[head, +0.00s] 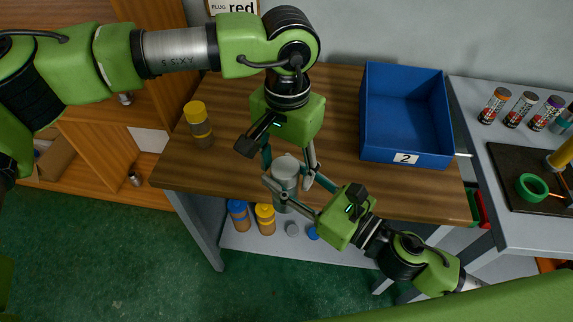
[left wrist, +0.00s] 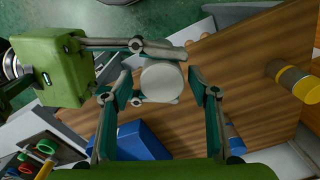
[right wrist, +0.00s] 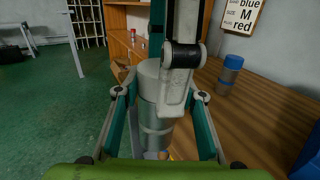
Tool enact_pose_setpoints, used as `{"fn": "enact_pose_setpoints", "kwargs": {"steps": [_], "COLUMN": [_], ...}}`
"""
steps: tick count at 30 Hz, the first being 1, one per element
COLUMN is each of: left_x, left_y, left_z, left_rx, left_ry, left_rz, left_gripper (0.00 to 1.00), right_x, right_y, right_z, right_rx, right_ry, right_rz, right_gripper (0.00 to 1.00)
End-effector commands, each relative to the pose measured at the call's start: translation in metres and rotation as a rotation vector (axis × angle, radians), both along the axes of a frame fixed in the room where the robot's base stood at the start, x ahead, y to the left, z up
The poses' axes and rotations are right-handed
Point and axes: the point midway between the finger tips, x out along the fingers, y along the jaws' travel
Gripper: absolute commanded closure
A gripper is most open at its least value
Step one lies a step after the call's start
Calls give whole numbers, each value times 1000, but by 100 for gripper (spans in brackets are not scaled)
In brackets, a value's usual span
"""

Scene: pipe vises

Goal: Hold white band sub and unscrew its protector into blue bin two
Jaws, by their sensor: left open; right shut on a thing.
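The sub is an upright grey cylinder with a pale grey protector (head: 286,164) on top, at the table's front edge. Its silver body (right wrist: 153,118) shows in the right wrist view; I cannot make out a white band. My right gripper (head: 287,187) is shut on the body from the front right. My left gripper (head: 288,168) points down from above, open, its fingers on either side of the protector. In the left wrist view the round protector top (left wrist: 161,82) lies between the fingers with gaps. Blue bin two (head: 405,158) stands at the table's back right and looks empty.
A yellow-capped cylinder (head: 199,125) stands on the table's left part. Blue- and yellow-topped cylinders (head: 264,218) stand on the lower shelf. A side bench (head: 500,88) at right holds cans and a dark mat with a green ring. Table between sub and bin is clear.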

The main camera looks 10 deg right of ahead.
Motion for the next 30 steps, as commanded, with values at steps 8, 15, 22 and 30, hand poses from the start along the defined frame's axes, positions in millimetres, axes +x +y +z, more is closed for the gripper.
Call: {"fn": "enact_pose_setpoints", "kwargs": {"steps": [8,15,22,30], "left_x": [1,0,0,1], "left_y": [0,-1,-1,3], "left_z": [30,48,68,70], "left_rx": [-1,-1,-3,-1], "left_ry": [-3,0,1,3], "left_rz": [0,-28,-260,-395], "left_gripper": [46,49,49,49], "right_x": [0,0,0,0], "right_y": [0,0,0,0], "right_z": [2,2,2,2], "right_rx": [2,2,2,2], "right_ry": [-4,-4,-4,-4], "right_rz": [1,1,1,1], "right_gripper": [100,100,100,100]}}
